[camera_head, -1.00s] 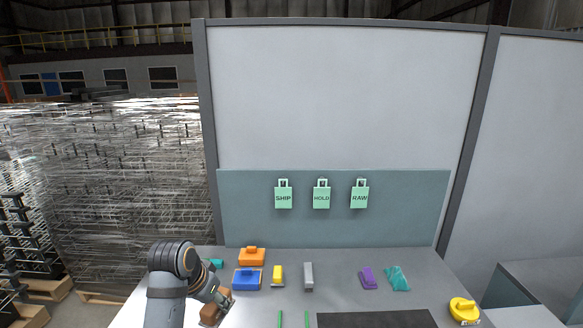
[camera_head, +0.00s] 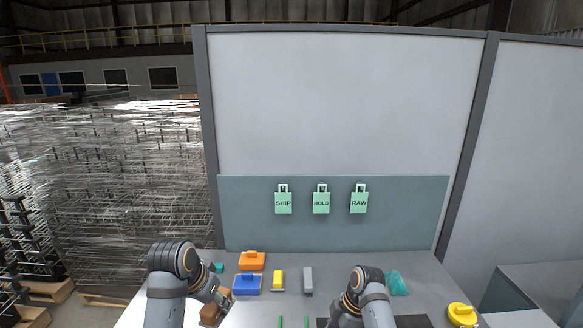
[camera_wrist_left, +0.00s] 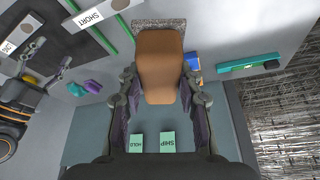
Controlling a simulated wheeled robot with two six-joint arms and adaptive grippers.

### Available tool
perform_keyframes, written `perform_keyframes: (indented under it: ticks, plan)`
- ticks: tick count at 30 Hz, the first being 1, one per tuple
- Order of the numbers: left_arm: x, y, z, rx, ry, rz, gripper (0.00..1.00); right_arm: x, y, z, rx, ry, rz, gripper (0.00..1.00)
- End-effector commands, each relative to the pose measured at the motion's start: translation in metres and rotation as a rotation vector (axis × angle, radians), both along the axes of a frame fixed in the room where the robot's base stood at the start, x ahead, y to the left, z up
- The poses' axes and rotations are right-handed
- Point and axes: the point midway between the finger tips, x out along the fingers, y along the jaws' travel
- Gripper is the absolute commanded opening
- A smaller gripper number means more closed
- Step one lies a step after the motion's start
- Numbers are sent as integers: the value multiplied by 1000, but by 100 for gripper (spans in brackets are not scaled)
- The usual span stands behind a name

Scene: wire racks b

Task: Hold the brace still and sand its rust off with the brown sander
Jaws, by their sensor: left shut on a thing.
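The brown sander (camera_wrist_left: 160,62) is in my left gripper (camera_wrist_left: 158,88), whose fingers close on both of its sides. Its speckled grey pad (camera_wrist_left: 158,26) shows beyond the brown body in the left wrist view. In the head view the sander (camera_head: 208,314) is low at the left, partly behind my left gripper (camera_head: 222,298). My right gripper (camera_wrist_left: 52,54) shows at the left of the wrist view with its fingers apart. I cannot make out the brace clearly.
An orange block (camera_head: 251,261), blue block (camera_head: 247,285), yellow piece (camera_head: 278,280) and grey bar (camera_head: 308,281) stand mid-table. Teal cloth (camera_head: 398,284) lies right of them, a yellow tool (camera_head: 462,314) at far right. A dark mat (camera_head: 412,321) is at the front.

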Motion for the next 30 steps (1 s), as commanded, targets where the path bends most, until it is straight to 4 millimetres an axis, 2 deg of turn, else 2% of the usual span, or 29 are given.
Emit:
perform_keyframes:
  ticks: [8,16,18,24,30]
  plan:
    - [0,0,-22,0,0,0,0,0,4,-20,0,0,-2,57]
    - [0,0,-69,0,-1,0,0,-1,15,-59,-1,0,-1,57]
    - [0,0,-63,-1,-2,0,0,-1,19,-63,0,2,-3,57]
    - [0,0,-68,0,-1,0,0,0,25,-84,0,0,-4,57]
    - [0,0,-67,0,-1,0,0,0,26,-86,-1,-1,-4,57]
